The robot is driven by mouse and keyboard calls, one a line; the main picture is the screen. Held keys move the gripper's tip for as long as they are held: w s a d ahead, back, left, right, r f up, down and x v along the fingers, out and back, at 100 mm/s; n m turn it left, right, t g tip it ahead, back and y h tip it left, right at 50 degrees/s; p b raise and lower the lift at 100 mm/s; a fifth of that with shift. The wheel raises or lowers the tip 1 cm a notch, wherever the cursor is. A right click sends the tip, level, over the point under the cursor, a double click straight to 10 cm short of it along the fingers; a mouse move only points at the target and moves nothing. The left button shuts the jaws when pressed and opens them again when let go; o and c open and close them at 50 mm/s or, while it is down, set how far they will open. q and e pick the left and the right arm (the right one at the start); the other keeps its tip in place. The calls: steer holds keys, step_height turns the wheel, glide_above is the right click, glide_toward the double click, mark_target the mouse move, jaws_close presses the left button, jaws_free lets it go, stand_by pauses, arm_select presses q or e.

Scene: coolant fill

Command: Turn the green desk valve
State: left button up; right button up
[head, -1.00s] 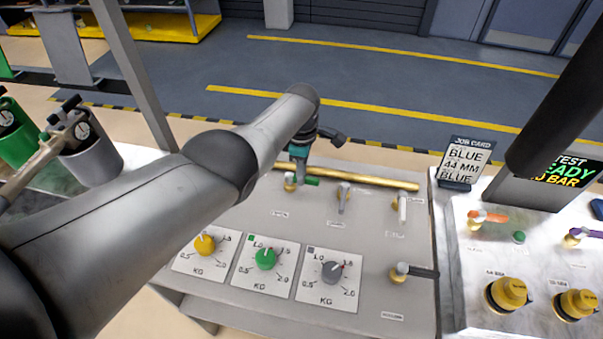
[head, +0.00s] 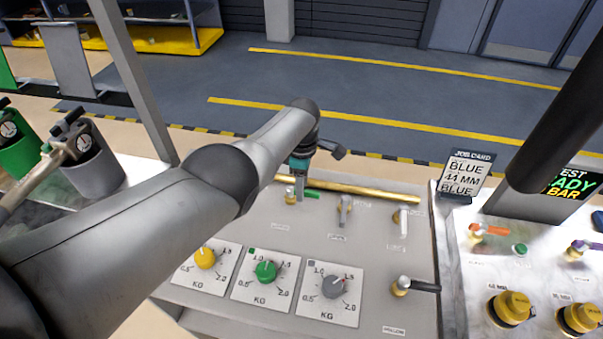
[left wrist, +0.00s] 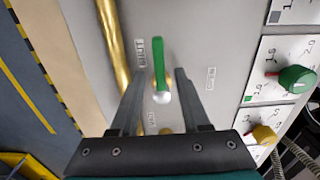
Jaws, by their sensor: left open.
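The green desk valve (head: 312,195) has a green lever and stands at the far left of the sloped grey desk panel, beside the brass pipe. In the left wrist view the green lever (left wrist: 158,58) points away from the gripper, with a pale round hub at its near end. My left gripper (head: 300,192) is over this valve. Its open fingers (left wrist: 161,78) lie on either side of the lever and hub in the wrist view, with visible gaps. Whether they touch the valve cannot be told. My right gripper is not in view.
A dark-handled valve (head: 402,286) is nearer. Yellow, green (head: 266,271) and grey dials line the front. A job card (head: 466,172) stands at right.

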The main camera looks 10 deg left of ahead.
arm_select(q)
step_height(320, 180, up, 6)
steer(key=p, duration=0.4)
step_height(320, 180, up, 9)
steer(key=p, duration=0.2)
stand_by(0.4)
